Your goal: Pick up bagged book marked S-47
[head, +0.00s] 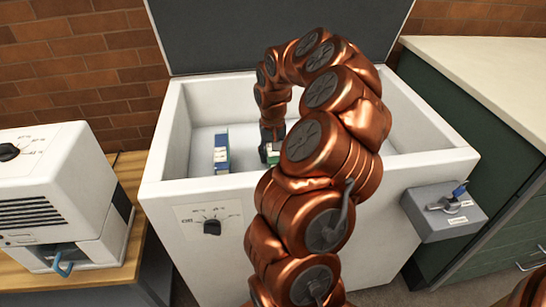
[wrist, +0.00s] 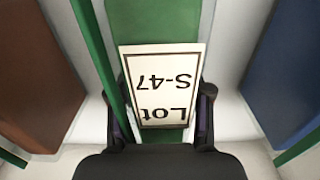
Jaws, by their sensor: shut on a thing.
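The bagged book marked S-47 is green with a white label (wrist: 165,85) that reads "Lot S-47" upside down in the wrist view. My gripper (wrist: 160,125) is shut on this book, with a dark finger on each side of it. In the head view my gripper (head: 272,135) reaches down inside the white chest, and a small part of the green book (head: 272,155) shows below it. The rest of the book is hidden behind my arm. I cannot tell whether the book touches the chest floor.
The white open chest (head: 160,190) has high walls around my gripper. A blue, white and green item (head: 221,152) stands inside to the left. In the wrist view a brown item (wrist: 35,70) and a blue item (wrist: 285,80) flank the book. A grey box (head: 445,212) juts out at front right.

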